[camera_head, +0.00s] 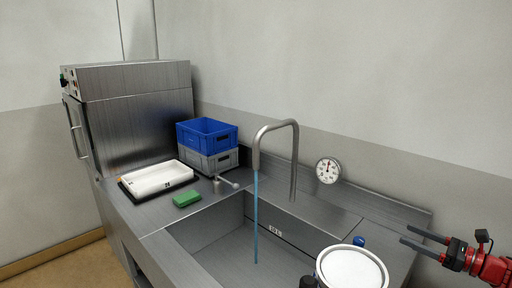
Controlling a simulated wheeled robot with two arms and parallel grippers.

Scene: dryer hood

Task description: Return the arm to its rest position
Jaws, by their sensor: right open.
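My right gripper (424,243) comes in from the right edge of the head view, with a red body and two dark fingers. The fingers point left and are apart, with nothing between them. It is at the right end of the steel counter, to the right of the sink. My left gripper is not in view.
A steel sink (205,238) has a curved faucet (257,146) with a blue stream below it. A round white-topped thing (351,268) stands at the front. A dial (328,170), green sponge (187,198), white tray (160,178), stacked crates (207,135) and steel hood machine (135,115) stand further left.

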